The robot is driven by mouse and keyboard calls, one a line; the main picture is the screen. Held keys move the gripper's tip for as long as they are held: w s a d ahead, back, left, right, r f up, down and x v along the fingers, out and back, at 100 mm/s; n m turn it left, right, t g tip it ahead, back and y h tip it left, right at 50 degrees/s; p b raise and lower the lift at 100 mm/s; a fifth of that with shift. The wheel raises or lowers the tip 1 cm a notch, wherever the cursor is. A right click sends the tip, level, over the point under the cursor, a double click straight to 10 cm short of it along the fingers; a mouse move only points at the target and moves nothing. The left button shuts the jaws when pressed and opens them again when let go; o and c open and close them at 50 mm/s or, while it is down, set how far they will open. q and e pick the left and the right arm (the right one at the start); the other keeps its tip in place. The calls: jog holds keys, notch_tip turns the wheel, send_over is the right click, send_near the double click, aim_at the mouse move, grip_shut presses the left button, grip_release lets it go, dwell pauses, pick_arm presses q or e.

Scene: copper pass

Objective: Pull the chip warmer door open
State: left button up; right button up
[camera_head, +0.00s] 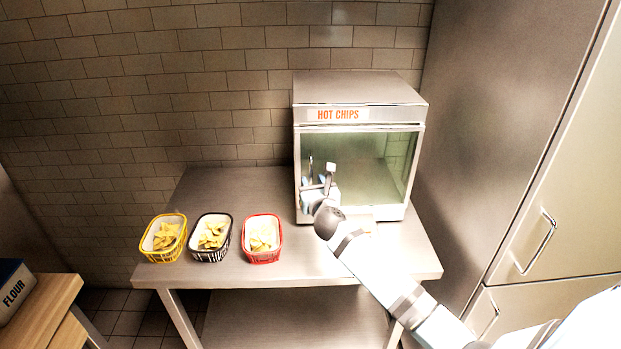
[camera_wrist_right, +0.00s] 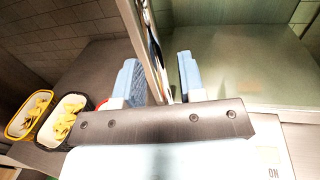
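The chip warmer (camera_head: 360,88) is a steel box with a "HOT CHIPS" sign, standing at the right of the steel table. Its glass front door (camera_head: 375,165) looks closed, and the inside appears empty. My right gripper (camera_head: 318,177) is at the door's left edge, where the handle is partly hidden by it. In the right wrist view, the two blue fingers of my right gripper (camera_wrist_right: 160,80) stand apart on either side of an upright metal bar (camera_wrist_right: 143,40) at the door edge. Gaps show beside the bar, so it looks unclamped. My left gripper is not in view.
Yellow (camera_head: 164,250), black (camera_head: 210,255) and red (camera_head: 262,257) baskets of chips stand along the front of the table (camera_head: 225,185), left of the warmer. A tall steel cabinet (camera_head: 500,130) is close on the right. A flour box (camera_head: 14,290) is at lower left.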

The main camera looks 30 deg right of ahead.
jog(key=shift+x, duration=1.1)
grip_shut()
